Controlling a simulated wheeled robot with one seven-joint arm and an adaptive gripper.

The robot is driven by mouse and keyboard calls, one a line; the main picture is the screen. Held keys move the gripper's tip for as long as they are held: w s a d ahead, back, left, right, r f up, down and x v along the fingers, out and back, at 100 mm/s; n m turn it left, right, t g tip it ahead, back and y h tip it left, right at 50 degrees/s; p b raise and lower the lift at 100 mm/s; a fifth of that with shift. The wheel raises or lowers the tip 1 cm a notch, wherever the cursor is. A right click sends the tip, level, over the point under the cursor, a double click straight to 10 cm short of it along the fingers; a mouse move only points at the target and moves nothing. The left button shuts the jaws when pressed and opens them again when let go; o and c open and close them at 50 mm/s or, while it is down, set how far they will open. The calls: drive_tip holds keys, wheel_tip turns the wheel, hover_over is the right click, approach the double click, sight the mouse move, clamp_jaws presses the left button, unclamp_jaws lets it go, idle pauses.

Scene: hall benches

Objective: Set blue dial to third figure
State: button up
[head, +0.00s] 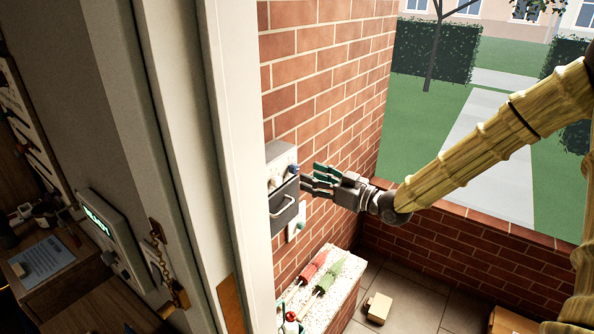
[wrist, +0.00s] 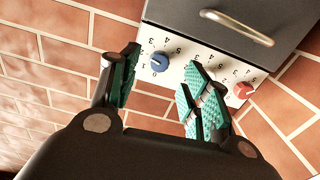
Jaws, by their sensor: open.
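The blue dial (wrist: 159,62) is a small round knob on a pale panel with printed figures around it, seen in the wrist view. It also shows small in the head view (head: 293,168). Its pointer is too small for me to tell which figure it marks. My gripper (wrist: 163,70) is open, its teal-padded fingers on either side of the dial in the wrist picture, with no clear contact. In the head view my gripper (head: 312,178) reaches leftward to the wall unit. A red dial (wrist: 243,90) sits on the same panel, beyond the right finger.
A grey box with a bar handle (head: 284,205) adjoins the dial panel on the brick wall (head: 325,70). A white door frame (head: 190,150) stands close on the left. Below, a ledge (head: 325,312) bears a red and a green folded umbrella. A wooden block (head: 378,307) lies on the floor.

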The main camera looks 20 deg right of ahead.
sight(297, 172)
drive_tip(key=shift+p+x, duration=0.7)
drive_tip(key=shift+x, duration=1.85)
drive_tip(key=c, duration=1)
drive_tip(key=shift+f+b, duration=0.1)
drive_tip(key=shift+b, duration=0.2)
